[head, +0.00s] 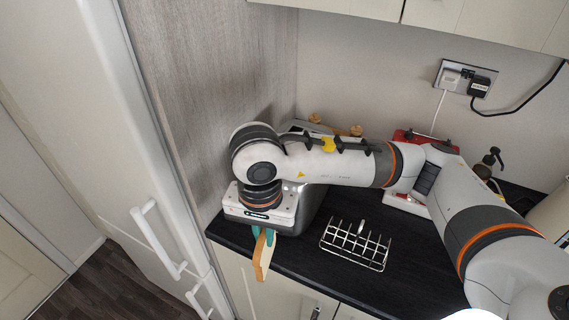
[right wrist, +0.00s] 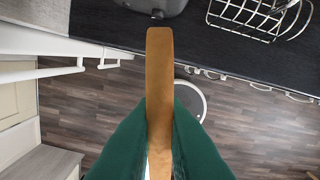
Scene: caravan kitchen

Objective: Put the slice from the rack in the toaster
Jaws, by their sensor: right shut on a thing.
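My right gripper (head: 263,244), with green fingers, is shut on a brown bread slice (head: 261,268). The slice hangs down at the counter's front edge. In the right wrist view the slice (right wrist: 160,75) shows edge-on as a narrow strip between the green fingers. The wire rack (head: 355,247) stands on the dark counter to the right of the gripper, with no slice visible in it. A grey appliance, apparently the toaster (head: 312,212), stands behind the gripper, mostly hidden by my right arm. Its slots cannot be seen. My left gripper is out of view.
A tall pale fridge-like cabinet (head: 85,110) with white handles stands left of the counter (head: 300,258). A red-topped item (head: 408,136) and a dark pump bottle (head: 490,160) stand at the back right. The counter is clear around the rack's front.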

